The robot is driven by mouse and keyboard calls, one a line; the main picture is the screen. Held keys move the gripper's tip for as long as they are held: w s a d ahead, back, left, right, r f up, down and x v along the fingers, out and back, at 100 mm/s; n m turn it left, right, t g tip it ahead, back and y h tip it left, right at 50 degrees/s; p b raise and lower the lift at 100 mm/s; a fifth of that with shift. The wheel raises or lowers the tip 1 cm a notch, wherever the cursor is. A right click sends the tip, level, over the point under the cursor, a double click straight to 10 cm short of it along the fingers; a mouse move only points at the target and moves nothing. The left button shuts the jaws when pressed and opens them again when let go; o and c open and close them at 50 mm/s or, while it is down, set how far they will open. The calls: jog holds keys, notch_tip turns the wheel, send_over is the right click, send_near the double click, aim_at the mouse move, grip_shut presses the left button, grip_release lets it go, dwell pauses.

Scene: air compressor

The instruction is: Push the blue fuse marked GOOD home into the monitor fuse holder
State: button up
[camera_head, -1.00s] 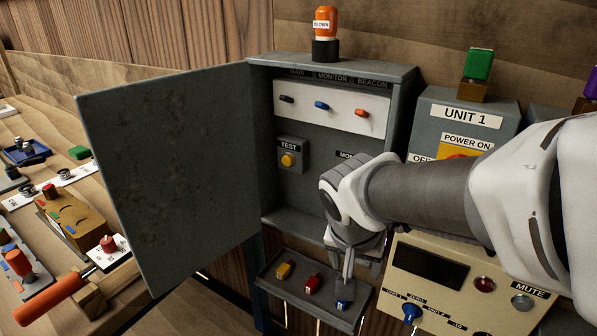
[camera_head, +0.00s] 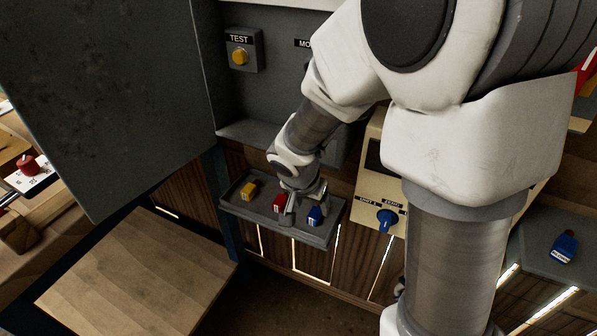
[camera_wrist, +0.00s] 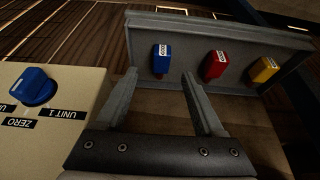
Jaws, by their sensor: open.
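A blue fuse (camera_head: 314,215) stands at the right end of a small grey tray (camera_head: 232,206), beside a red fuse (camera_head: 279,203) and a yellow fuse (camera_head: 248,190). In the wrist view the blue fuse (camera_wrist: 161,58) has a white label that I cannot read surely. My gripper (camera_head: 305,208) is at the tray; it is open and empty in the wrist view (camera_wrist: 159,78). The blue fuse lies between the lines of its fingers, just beyond the tips, apparently untouched. A panel label starting "MO" (camera_head: 303,43) is partly covered by my arm. The monitor fuse holder is not visible.
The open grey cabinet door (camera_head: 105,95) stands at the left. A beige box with a blue knob (camera_head: 387,220) is close right of the tray. Another blue labelled piece (camera_head: 563,247) lies on a grey surface at far right. A yellow TEST button (camera_head: 239,57) is above.

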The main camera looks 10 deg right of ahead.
aim_at(314, 213)
jog(key=b+x, duration=0.2)
jog(key=x, duration=0.4)
jog(key=shift+w+f, duration=0.2)
grip_shut()
